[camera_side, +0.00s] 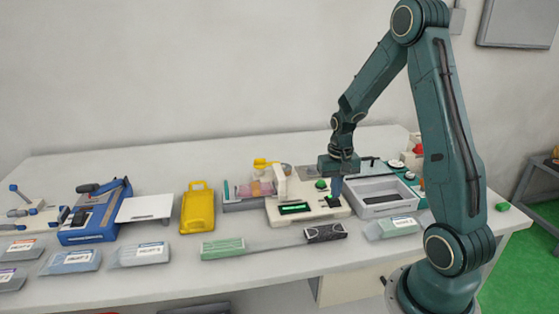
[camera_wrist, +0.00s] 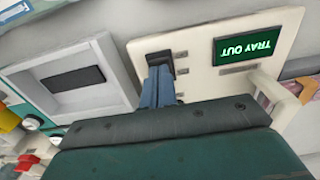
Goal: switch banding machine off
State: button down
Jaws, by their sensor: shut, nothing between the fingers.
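A cream machine (camera_side: 273,214) with an arch and a lit green display (camera_side: 294,207) stands in the middle of the table. I take it as the banding machine; no name shows on it. In the wrist view its display (camera_wrist: 247,50) reads TRAY OUT, upside down. A black switch (camera_wrist: 160,58) sits on the cream panel (camera_wrist: 205,75); its on or off position cannot be read. My gripper (camera_side: 335,196) points down over the machine's right side. Its blue fingers (camera_wrist: 163,78) are shut and empty, with tips at the switch, partly covering it; contact is unclear.
A grey tray (camera_side: 377,191) stands right of the machine. A yellow carrier (camera_side: 198,208) and a blue machine (camera_side: 92,214) stand left.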

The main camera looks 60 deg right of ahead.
aim_at(334, 201)
jog(key=shift+f, duration=0.7)
dwell(0.6)
jog(key=shift+r, duration=3.55)
jog(key=s+a+r+n+t, duration=0.3)
jog(key=a+r+n, duration=0.1)
jog(key=a+r, duration=0.85)
jog(key=s+a+r+n+t, duration=0.2)
jog(key=s+a+n, duration=0.3)
jog(key=s+a, duration=0.4)
jog(key=shift+s+a+r+t, duration=0.3)
jog(key=shift+a+r, duration=0.2)
jog(key=shift+r, duration=0.2)
